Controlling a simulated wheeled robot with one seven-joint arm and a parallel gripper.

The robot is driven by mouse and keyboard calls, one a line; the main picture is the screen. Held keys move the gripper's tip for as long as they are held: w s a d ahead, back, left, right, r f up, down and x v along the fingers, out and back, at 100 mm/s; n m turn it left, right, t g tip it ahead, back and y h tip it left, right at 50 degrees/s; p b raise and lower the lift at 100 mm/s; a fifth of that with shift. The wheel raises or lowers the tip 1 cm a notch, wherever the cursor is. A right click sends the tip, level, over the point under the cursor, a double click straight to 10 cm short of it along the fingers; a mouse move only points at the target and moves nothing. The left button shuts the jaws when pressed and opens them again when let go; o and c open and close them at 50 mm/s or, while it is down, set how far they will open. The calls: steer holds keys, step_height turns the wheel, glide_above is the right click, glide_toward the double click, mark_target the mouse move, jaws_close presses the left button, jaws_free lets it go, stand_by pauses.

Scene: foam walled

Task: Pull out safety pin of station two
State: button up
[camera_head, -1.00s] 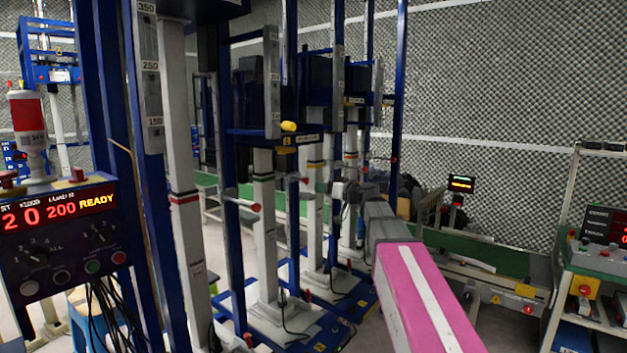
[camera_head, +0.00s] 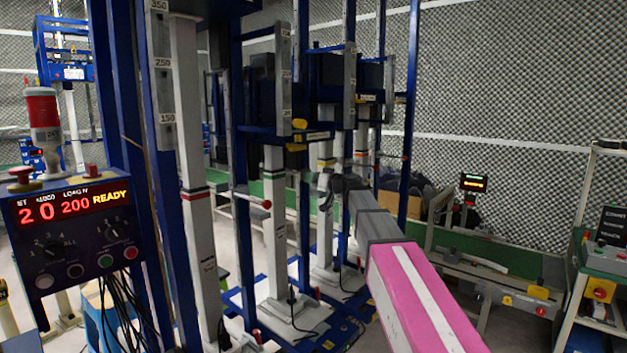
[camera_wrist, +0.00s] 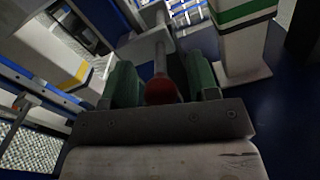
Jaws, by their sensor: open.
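In the wrist view a red ball knob (camera_wrist: 160,91) sits on the end of a grey rod, which runs up to a pale block. The knob and rod lie between the two green fingers of my gripper (camera_wrist: 161,84). The fingers stand apart, with dark space on both sides of the rod; contact with the knob cannot be made out. The pin at my gripper is too small or hidden to see there.
Another red ball knob (camera_head: 267,204) on a rod stands out left of my gripper. A control box (camera_head: 75,230) reads station 2, 200, READY. Blue frame posts stand close around. A green-topped conveyor (camera_head: 500,252) lies to the right.

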jaws_close()
steer(key=v, duration=0.8)
steer(key=shift+s+d, duration=0.25)
steer(key=shift+d, duration=0.05)
jaws_free()
steer(key=shift+d, duration=0.1)
steer(key=shift+s, duration=0.1)
steer(key=v, duration=1)
steer(key=shift+s+d, duration=0.25)
steer(key=shift+d, duration=0.05)
